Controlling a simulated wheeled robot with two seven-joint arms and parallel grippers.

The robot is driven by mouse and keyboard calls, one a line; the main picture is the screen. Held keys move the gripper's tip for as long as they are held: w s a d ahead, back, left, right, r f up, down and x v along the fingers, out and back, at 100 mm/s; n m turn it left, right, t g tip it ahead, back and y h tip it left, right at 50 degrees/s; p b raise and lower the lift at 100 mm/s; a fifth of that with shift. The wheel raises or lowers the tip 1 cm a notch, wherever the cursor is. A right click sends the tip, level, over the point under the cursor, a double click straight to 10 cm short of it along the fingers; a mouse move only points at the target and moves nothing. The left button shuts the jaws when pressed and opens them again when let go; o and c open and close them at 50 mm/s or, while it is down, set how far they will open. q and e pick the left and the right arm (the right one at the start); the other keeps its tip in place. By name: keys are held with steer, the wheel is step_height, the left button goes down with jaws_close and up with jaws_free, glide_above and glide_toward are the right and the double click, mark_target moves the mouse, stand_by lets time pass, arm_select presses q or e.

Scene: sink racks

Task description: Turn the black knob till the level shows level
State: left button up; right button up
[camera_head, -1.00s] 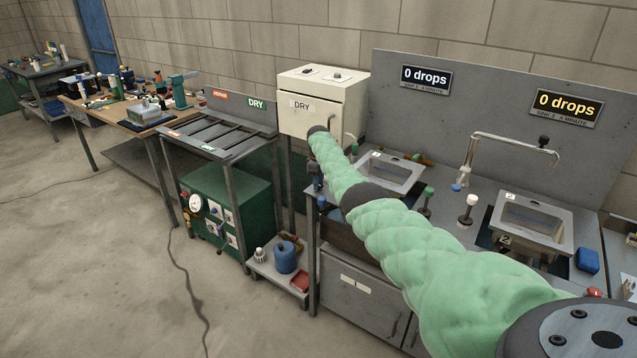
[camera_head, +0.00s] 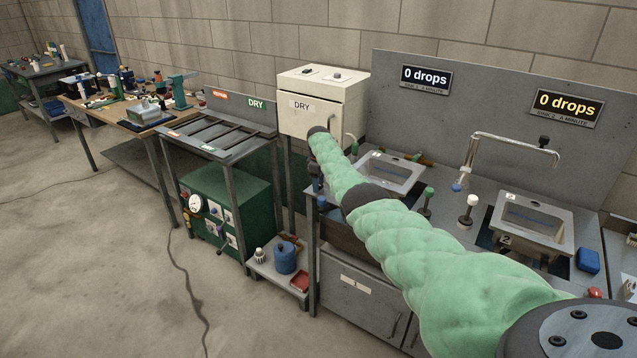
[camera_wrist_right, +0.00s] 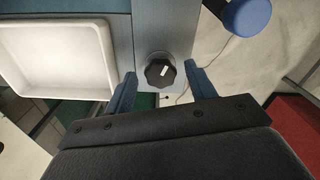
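The black knob (camera_wrist_right: 160,72) shows in the right wrist view, with a white mark on its face, mounted on a grey metal strip. My right gripper (camera_wrist_right: 160,75) is open, with one finger on each side of the knob; gaps show between the fingers and the knob, and I cannot tell whether the tips reach its depth. In the head view the right gripper (camera_head: 315,180) is small and dark at the left end of the sink bench, below the cream box. The knob cannot be made out there. I cannot make out the level in either view. My left gripper is out of view.
A white tray-like basin (camera_wrist_right: 62,58) and a round blue part (camera_wrist_right: 247,15) flank the knob in the wrist view. The rack table (camera_head: 222,140) is to the left, and sinks (camera_head: 535,218) are to the right.

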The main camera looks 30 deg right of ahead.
steer(key=shift+r, duration=0.15)
steer(key=shift+r, duration=0.55)
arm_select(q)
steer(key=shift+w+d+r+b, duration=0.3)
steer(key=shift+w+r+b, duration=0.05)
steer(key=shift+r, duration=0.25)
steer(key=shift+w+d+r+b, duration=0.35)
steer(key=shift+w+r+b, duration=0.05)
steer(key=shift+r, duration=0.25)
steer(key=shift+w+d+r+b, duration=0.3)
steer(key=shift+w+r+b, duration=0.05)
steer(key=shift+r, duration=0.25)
arm_select(e)
steer(key=shift+r, duration=3.2)
